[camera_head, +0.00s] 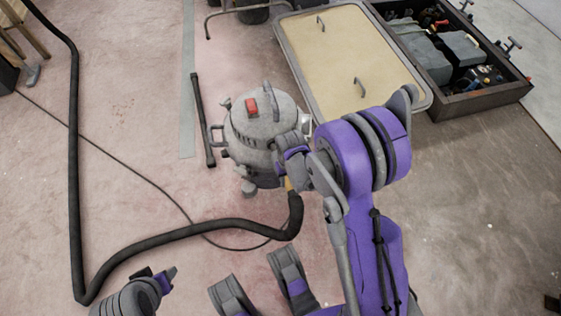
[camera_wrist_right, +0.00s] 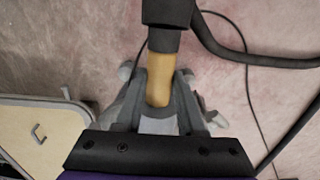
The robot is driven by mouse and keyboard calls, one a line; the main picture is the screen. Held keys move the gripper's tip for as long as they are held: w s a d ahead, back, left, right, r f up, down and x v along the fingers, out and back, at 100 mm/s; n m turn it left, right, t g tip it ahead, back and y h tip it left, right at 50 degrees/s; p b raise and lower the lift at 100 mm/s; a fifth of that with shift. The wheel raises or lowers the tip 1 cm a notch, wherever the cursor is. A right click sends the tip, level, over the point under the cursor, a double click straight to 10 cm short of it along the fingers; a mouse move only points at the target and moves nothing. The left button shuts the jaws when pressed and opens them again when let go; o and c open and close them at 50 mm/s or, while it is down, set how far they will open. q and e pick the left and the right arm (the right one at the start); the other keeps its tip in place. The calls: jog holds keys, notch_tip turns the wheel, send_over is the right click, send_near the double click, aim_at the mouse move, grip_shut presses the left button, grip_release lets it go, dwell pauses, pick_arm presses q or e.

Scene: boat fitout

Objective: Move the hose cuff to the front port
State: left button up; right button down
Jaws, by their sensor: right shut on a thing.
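A grey shop vacuum (camera_head: 258,128) with a red switch and top handle stands on the floor near the middle of the head view. My right gripper (camera_head: 290,160) is in front of its right side and hides part of the drum. The gripper is shut on the tan hose cuff (camera_wrist_right: 160,78), whose black hose end (camera_wrist_right: 165,40) points away from the jaws. The cuff also shows as a small tan strip in the head view (camera_head: 288,184). The front port cannot be made out behind my gripper. My left gripper (camera_head: 168,279) is at the lower left, its jaws unclear.
The black hose (camera_head: 195,229) loops across the floor to the left. A thin cable (camera_head: 140,178) and a dark bar (camera_head: 203,120) also lie there. A tan-topped hatch panel (camera_head: 335,60) and a toolbox (camera_head: 480,100) are at the upper right. The lower right floor is mostly clear.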

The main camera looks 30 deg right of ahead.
aim_at(292, 189)
jog(key=shift+s+a, duration=0.2)
jog(key=shift+s, duration=0.65)
jog(key=shift+s+a, duration=0.15)
jog(key=shift+s, duration=0.65)
jog(key=shift+w, duration=0.1)
dwell(0.6)
